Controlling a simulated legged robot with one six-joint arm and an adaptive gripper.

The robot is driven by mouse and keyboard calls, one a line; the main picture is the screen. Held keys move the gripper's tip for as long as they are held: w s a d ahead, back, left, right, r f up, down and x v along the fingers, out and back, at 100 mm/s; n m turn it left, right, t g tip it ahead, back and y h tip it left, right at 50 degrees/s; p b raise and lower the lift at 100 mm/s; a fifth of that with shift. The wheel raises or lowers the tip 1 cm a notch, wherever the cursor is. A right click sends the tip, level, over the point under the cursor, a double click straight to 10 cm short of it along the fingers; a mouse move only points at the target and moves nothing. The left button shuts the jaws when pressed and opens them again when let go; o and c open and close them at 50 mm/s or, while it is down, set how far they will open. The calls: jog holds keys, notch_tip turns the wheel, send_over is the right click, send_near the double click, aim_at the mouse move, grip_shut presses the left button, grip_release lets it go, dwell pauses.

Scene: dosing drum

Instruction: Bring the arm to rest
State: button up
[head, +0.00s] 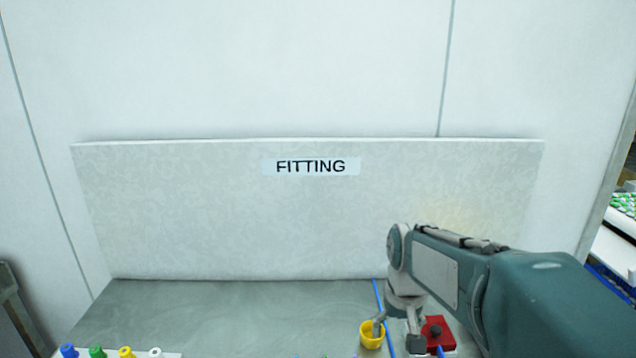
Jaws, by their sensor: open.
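My arm enters from the right and bends down at its grey joint near the bench. My gripper (397,328) points down at the bottom of the head view, its two grey fingers spread apart with nothing seen held between them. The left finger overlaps a yellow cup-like piece (370,341); I cannot tell whether it touches it. The right finger is beside a red block (440,334) with a dark round top. The fingers' lower surroundings are partly cut off by the frame.
A grey bench (230,305) has a low back panel (200,215) labelled FITTING. Blue, green, yellow and white knobbed pieces (125,352) line the front left edge. The bench's middle left is clear. A tray of green pieces (623,204) stands far right.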

jog(key=s+r+t, duration=0.2)
jog(key=s, duration=0.6)
jog(key=s+r+t, duration=0.2)
jog(key=s, duration=0.7)
jog(key=shift+s+t, duration=0.15)
jog(key=shift+t, duration=0.15)
jog(key=shift+r, duration=0.1)
